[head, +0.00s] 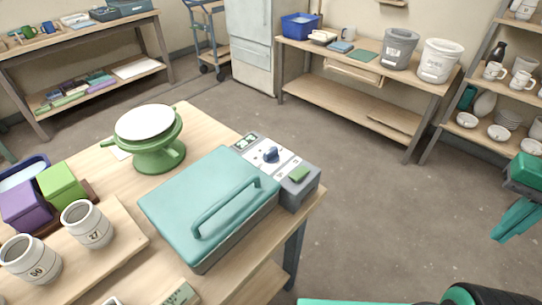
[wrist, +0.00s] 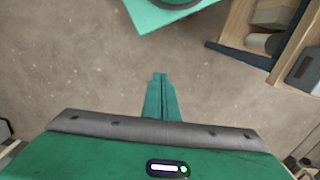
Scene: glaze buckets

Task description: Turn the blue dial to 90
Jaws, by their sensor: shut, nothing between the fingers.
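The blue dial (head: 271,155) sits on the light top panel of a grey control box (head: 299,195), at the right end of a teal-lidded appliance on the near table. Its exact setting is too small to read. My gripper (head: 497,236) is at the right edge of the head view, well right of the dial and over open floor. In the wrist view my gripper (wrist: 160,76) has its teal fingers together, with nothing between them.
The teal lid (head: 207,202) with its raised handle fills the table left of the dial. A green turntable (head: 157,153) stands behind it. Numbered cups (head: 86,224) and coloured blocks (head: 61,185) are at left. Open floor (head: 390,215) lies between table and gripper.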

